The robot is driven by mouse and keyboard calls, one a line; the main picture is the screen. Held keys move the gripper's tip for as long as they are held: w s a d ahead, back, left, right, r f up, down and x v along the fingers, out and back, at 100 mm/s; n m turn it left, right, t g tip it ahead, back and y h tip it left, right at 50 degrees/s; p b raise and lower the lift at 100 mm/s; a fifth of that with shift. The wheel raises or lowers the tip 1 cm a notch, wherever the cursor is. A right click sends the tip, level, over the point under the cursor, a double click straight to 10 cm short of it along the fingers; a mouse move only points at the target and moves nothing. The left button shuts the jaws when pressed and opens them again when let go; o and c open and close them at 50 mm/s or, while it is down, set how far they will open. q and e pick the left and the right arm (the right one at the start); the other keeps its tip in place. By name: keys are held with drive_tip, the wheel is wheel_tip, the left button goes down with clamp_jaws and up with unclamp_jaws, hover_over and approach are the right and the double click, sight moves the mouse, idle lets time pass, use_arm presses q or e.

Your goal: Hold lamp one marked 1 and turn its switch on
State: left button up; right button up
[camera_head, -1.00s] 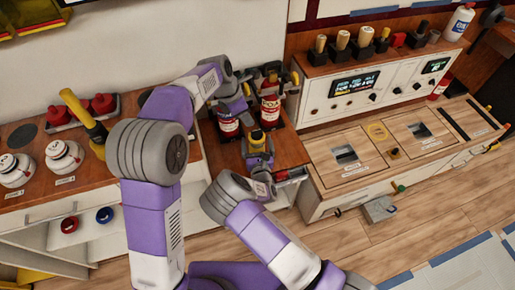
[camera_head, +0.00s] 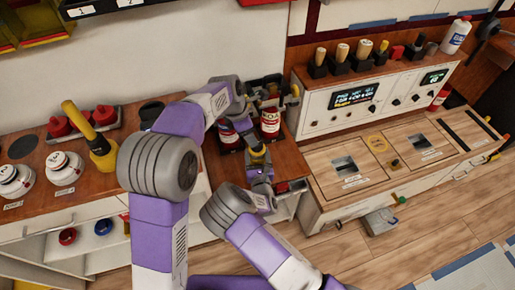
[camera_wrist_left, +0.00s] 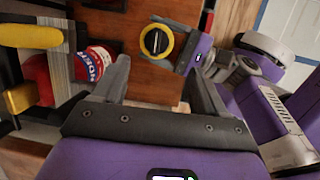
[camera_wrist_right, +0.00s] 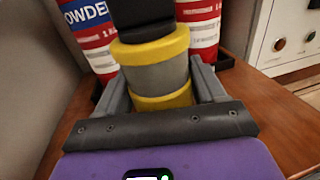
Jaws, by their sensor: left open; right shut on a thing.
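A lamp (camera_wrist_right: 158,75) with a grey middle, yellow rings and a black end stands between the fingers of my right gripper (camera_wrist_right: 158,88), which is shut on it. In the head view the lamp (camera_head: 257,158) is small, in front of the red-labelled cans. In the left wrist view its round end shows a yellow ring with a black, slotted switch knob (camera_wrist_left: 157,41). My left gripper (camera_wrist_left: 160,76) is open and empty, pointed towards that end, with the knob beyond the gap between its fingertips. I cannot read a 1 on the lamp.
Red-labelled cans (camera_head: 270,124) stand in dark holders close behind the lamp. A yellow-handled tool (camera_head: 102,150) and white jars (camera_head: 63,167) stand on the left counter. A control panel (camera_head: 355,97) is to the right. Bare wood counter (camera_head: 285,157) lies beside the lamp.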

sight(258, 149)
use_arm(q)
drive_tip(key=s+d+f+m+t+y, duration=0.2)
drive_tip(key=s+d+f+m+y, duration=0.2)
drive_tip(key=m, duration=0.5)
wheel_tip(258, 149, up, 4)
drive_tip(key=s+d+m+t+y, duration=0.25)
drive_tip(key=m+t, duration=0.25)
drive_tip(key=m, duration=0.4)
drive_tip(key=shift+h, duration=0.45)
drive_tip(key=x, duration=1.2)
drive_tip(key=shift+s+a, duration=0.2)
drive_tip(key=shift+a, duration=0.2)
drive_tip(key=c, duration=1.1)
drive_tip(key=shift+o, duration=0.2)
